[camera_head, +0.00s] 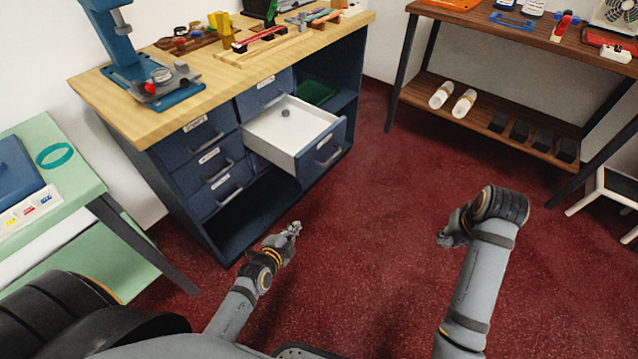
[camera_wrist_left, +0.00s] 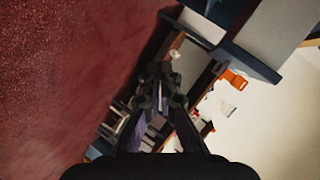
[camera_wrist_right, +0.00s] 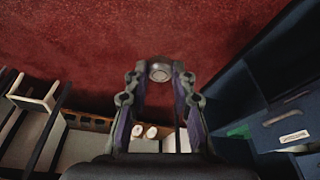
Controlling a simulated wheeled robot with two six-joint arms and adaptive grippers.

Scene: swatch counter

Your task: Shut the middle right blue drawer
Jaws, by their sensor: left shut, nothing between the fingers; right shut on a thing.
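The middle right blue drawer (camera_head: 322,152) stands pulled out of the blue cabinet, its white inside showing with a small dark round thing (camera_head: 285,112) in it. Its front has a metal handle (camera_head: 327,153). My left gripper (camera_head: 294,229) is shut and empty, in front of the cabinet and apart from the drawer; its closed fingers show in the left wrist view (camera_wrist_left: 160,75). My right gripper (camera_head: 444,238) is further right over the floor, well away from the drawer. In the right wrist view it is shut on a small grey round thing (camera_wrist_right: 160,72).
The cabinet's wooden top (camera_head: 140,118) carries a blue press (camera_head: 130,60) and tools. A green table (camera_head: 90,180) stands at left, a brown shelf table (camera_head: 480,115) at back right, and a stool (camera_head: 610,190) at far right. The red floor (camera_head: 380,200) between is clear.

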